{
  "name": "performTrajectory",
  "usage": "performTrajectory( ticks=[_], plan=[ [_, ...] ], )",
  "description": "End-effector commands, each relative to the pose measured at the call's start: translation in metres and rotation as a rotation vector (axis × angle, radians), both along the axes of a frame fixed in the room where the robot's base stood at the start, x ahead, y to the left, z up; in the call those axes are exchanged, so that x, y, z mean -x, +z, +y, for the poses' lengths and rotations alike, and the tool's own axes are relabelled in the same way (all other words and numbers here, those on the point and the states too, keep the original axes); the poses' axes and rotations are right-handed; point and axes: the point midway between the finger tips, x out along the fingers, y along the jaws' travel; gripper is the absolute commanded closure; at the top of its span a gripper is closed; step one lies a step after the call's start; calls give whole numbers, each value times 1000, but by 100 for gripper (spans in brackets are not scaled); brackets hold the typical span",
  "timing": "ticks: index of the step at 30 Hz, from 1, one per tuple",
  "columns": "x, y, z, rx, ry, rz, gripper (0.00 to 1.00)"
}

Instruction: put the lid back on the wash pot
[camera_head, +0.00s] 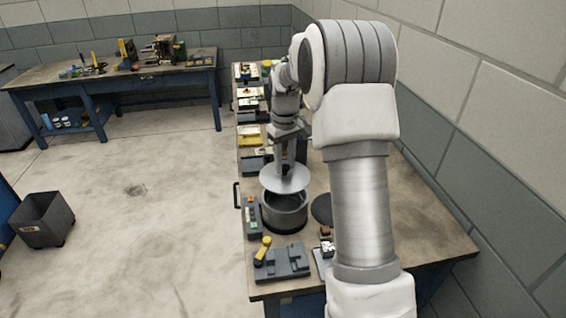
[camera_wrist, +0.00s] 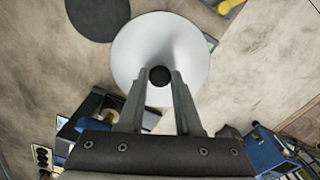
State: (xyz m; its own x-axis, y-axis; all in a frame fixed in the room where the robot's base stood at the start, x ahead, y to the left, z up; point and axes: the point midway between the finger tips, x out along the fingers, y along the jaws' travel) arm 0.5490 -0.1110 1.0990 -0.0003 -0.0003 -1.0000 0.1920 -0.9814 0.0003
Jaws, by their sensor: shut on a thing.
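The lid (camera_head: 284,179) is a pale, flat disc. My gripper (camera_head: 284,168) is shut on its dark knob, which shows between the fingertips in the wrist view (camera_wrist: 160,77). The wash pot (camera_head: 284,220) is a round, dark grey, open-topped vessel standing on the bench. The lid is over the back part of the pot's mouth, and the front of the opening shows below it. The lid appears raised above the rim. In the wrist view the lid (camera_wrist: 160,40) hides what is under it, and I cannot make out the pot there.
A dark round disc (camera_head: 322,208) lies on the bench (camera_head: 425,235) right of the pot. A control box (camera_head: 252,217) stands close left of the pot. A grey fixture with a yellow part (camera_head: 282,263) is in front. Several trays line the bench behind. The bench's right side is clear.

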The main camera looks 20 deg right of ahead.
Motion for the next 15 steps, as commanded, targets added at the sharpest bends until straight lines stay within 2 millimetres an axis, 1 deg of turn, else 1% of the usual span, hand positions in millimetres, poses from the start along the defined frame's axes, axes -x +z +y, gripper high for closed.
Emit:
performTrajectory(
  ticks=[15],
  plan=[
    [0, -46, 0, 0, 0, 0, 100]
  ],
)
